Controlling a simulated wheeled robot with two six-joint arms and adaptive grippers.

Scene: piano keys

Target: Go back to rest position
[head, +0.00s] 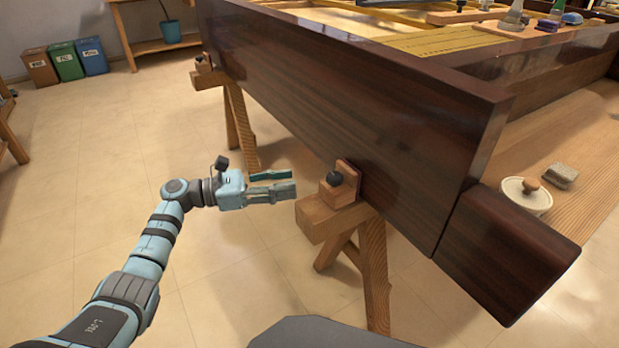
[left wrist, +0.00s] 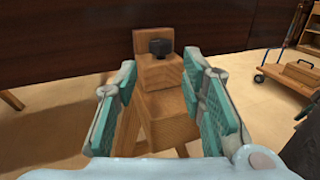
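My left gripper (head: 293,181) is open and empty in the head view. Its arm reaches in from the lower left, and its fingers point right towards a wooden trestle (head: 372,265). In the left wrist view the two teal fingers of the left gripper (left wrist: 159,66) stand apart. The trestle's block with a dark knob (left wrist: 159,47) shows between and beyond them, and I see no contact. The dark piano case (head: 330,85) rests on the trestles. My right gripper is not in view, and no piano keys show.
A second trestle (head: 240,130) stands farther back. A round pot with a wooden knob (head: 525,193) and a small grey block (head: 562,176) sit on the pale wood at right. Coloured bins (head: 66,61) stand at the back left.

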